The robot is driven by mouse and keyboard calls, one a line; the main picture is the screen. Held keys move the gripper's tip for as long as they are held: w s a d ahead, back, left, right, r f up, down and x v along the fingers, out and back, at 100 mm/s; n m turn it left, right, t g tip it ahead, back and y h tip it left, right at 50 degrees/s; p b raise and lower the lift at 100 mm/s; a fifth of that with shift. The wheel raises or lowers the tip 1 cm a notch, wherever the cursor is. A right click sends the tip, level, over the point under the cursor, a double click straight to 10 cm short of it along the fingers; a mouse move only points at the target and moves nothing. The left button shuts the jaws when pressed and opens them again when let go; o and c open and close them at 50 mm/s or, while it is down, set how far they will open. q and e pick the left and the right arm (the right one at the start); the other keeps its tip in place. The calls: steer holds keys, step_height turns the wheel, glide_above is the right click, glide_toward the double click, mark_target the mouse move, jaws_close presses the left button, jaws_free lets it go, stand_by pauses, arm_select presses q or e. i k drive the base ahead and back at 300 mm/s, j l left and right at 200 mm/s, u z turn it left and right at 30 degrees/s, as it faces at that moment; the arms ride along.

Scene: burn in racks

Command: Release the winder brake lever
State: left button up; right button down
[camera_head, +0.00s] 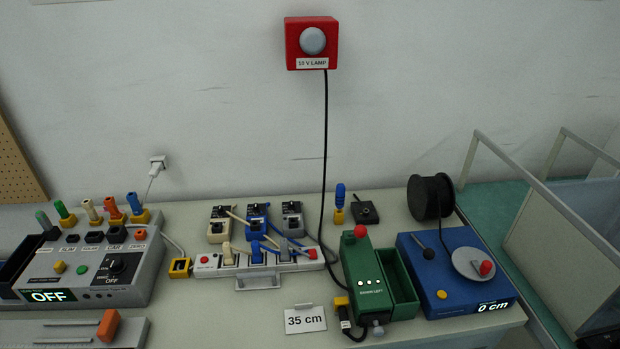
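The winder is a blue box (428,285) at the right end of the bench, with a display (493,306) reading "0 cm". A short lever with a dark ball knob (416,237) stands tilted on its top, near the back left; it looks like the brake lever. A grey crank disc (472,263) with a red knob (487,268) sits to its right. A yellow button (442,295) is at the front left of the box. A black cable spool (430,197) stands behind the winder. Neither of my grippers is in view.
A green box (366,280) with a red knob stands close to the winder's left. A "35 cm" card (305,319) lies at the front. A power strip (255,262) and a grey console (95,270) are farther left. A railing (530,185) stands to the right.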

mark_target(428, 253)
steer(key=k+l+u, duration=0.1)
steer(key=l+u, duration=0.25)
steer(key=k+l+u, duration=0.15)
steer(key=l+u, duration=0.25)
steer(key=k+l+u, duration=0.5)
steer(key=l+u, duration=0.2)
steer(key=l, duration=0.1)
